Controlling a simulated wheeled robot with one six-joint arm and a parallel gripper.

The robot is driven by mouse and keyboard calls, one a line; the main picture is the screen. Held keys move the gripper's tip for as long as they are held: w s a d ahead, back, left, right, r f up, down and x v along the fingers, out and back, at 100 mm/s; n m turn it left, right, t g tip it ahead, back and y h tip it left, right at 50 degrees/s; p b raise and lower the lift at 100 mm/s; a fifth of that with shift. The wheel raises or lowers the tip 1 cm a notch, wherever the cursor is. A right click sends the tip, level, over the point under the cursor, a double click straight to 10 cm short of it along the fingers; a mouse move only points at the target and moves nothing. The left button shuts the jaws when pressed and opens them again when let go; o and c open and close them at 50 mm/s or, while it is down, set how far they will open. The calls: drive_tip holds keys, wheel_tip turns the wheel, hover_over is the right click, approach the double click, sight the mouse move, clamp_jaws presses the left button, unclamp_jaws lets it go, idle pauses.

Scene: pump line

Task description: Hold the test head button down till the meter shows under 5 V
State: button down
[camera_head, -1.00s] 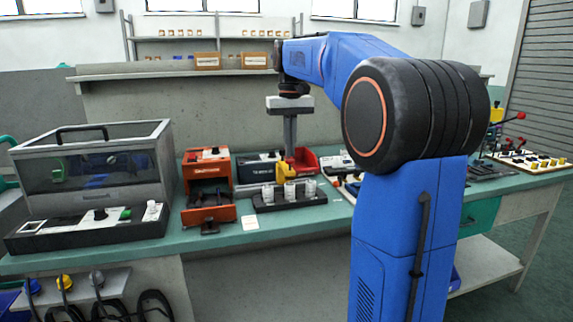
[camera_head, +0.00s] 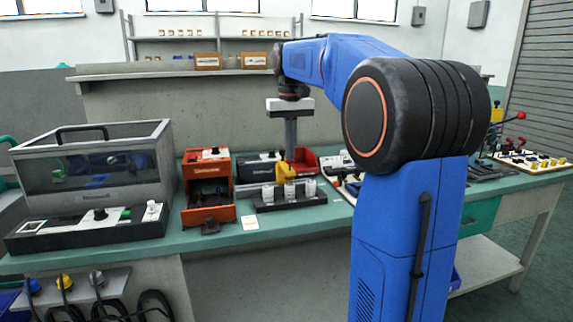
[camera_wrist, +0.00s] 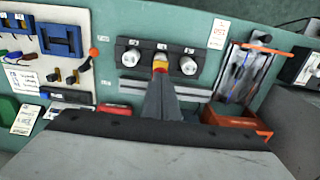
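My gripper (camera_head: 289,158) points straight down at the back of the bench. Its fingers are together, and their tips meet a small yellow piece with red on it (camera_head: 285,173), which looks like the test head. In the wrist view this yellow piece (camera_wrist: 160,62) shows just past the fingertips, at the middle of three white cylinders. The cylinders stand in a black holder (camera_head: 290,204). The fingers partly hide the yellow piece, so I cannot tell whether its button is down. A dark box (camera_head: 257,166) stands behind the holder. I see no meter reading that I can make out.
An orange unit (camera_head: 208,190) stands left of the holder, with a clear-lidded case (camera_head: 95,170) further left. A red bin (camera_head: 305,158) is close behind the gripper. A white card (camera_head: 250,223) lies in front. The bench's front strip is mostly clear.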

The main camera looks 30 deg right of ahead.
drive_tip(key=shift+f, duration=0.8)
idle(3.2)
idle(0.7)
drive_tip(key=shift+r, duration=3.6)
drive_tip(key=s+a+f+n+t, duration=0.1)
drive_tip(key=s+a+f, duration=0.4)
drive_tip(key=s, duration=0.3)
drive_tip(key=s+a+f+n+t, duration=0.1)
drive_tip(key=s+a+f, duration=0.5)
drive_tip(key=s, duration=0.2)
drive_tip(key=s+a+f+n+t, duration=0.1)
drive_tip(key=s+a+f, duration=0.3)
drive_tip(key=s+f, duration=1)
wheel_tip(320, 180, down, 3)
drive_tip(key=shift+a+t, duration=0.4)
drive_tip(key=shift+t, duration=0.5)
